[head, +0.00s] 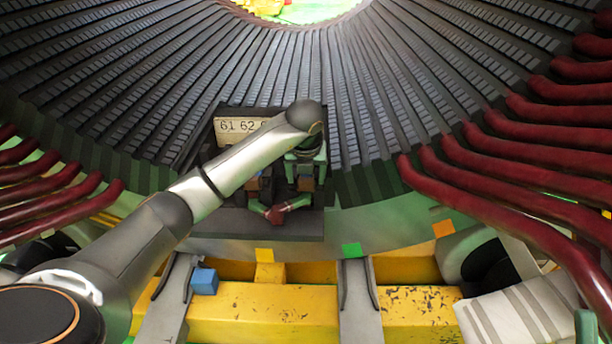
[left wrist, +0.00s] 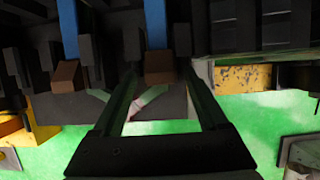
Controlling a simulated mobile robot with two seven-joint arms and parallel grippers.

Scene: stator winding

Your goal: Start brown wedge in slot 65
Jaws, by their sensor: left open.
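The dark stator (head: 330,85) fills the top of the head view with long slots. A number plate (head: 238,128) reading 61, 62 is partly covered by my left arm; slot 65's label is not visible. My left gripper (head: 305,178) is open at the slot ends, just right of the plate. In the left wrist view, a brown wedge (left wrist: 158,66) with a blue strip above it lies between the open fingers, near their tips; I cannot tell if they touch it. A second brown wedge (left wrist: 68,76) sits to the left under another blue strip. My right gripper is not in view.
Dark red coil ends (head: 520,195) stick out at the right and more (head: 50,195) at the left. A red and green piece (head: 275,212) lies below my gripper. A yellow beam (head: 270,318) runs below, with a blue cube (head: 204,281) near it. A striped cushion (head: 520,312) is lower right.

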